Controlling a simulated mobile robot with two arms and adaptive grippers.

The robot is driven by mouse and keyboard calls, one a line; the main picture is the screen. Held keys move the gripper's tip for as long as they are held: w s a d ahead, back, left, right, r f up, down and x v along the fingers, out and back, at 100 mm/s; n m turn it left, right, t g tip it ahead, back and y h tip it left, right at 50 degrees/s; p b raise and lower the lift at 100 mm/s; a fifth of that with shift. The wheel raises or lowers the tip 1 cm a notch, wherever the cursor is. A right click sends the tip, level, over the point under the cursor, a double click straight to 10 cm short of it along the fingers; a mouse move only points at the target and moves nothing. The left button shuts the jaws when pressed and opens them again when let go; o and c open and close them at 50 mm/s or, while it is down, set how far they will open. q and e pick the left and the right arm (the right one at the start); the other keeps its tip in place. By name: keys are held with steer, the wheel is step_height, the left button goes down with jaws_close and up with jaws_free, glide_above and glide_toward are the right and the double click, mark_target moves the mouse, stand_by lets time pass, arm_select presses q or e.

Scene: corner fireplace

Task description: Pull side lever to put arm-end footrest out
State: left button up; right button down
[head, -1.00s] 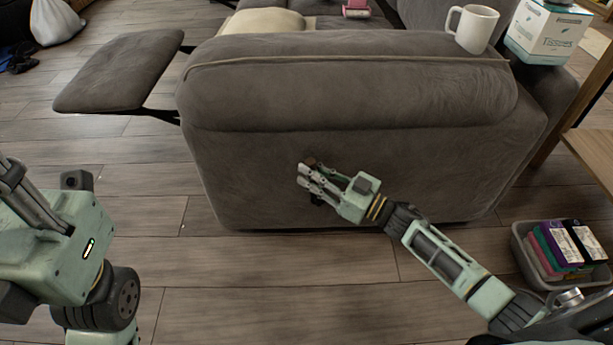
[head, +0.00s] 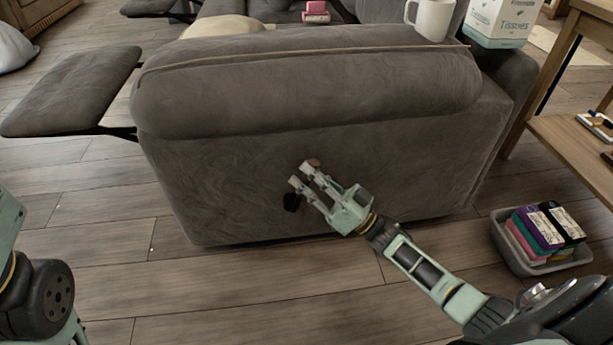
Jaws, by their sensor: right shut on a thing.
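The grey sofa's side panel (head: 225,190) faces me below its padded armrest. The side lever (head: 314,162) shows as a small brown end between the fingertips of my right gripper. A dark piece (head: 291,203), perhaps the lever's base, shows just below the fingers. My right gripper (head: 299,172) is shut on the lever, close to the panel; its fingers hide most of the lever. The arm-end footrest (head: 80,88) is raised and sticks out to the left of the sofa on a dark bracket. My left gripper is out of view; part of its arm shows at the lower left.
A white mug (head: 432,19) and a tissue box (head: 500,22) stand at the armrest's back end. A bin of coloured packs (head: 497,232) is on the floor at right, near a wooden table (head: 575,150). A second extended footrest (head: 148,7) shows far left. Floor at front left is clear.

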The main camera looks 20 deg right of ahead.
steer(key=c, duration=1.6)
jaws_free()
steer(key=shift+o, duration=0.2)
steer(key=shift+d+f, duration=0.1)
steer(key=v, duration=1.2)
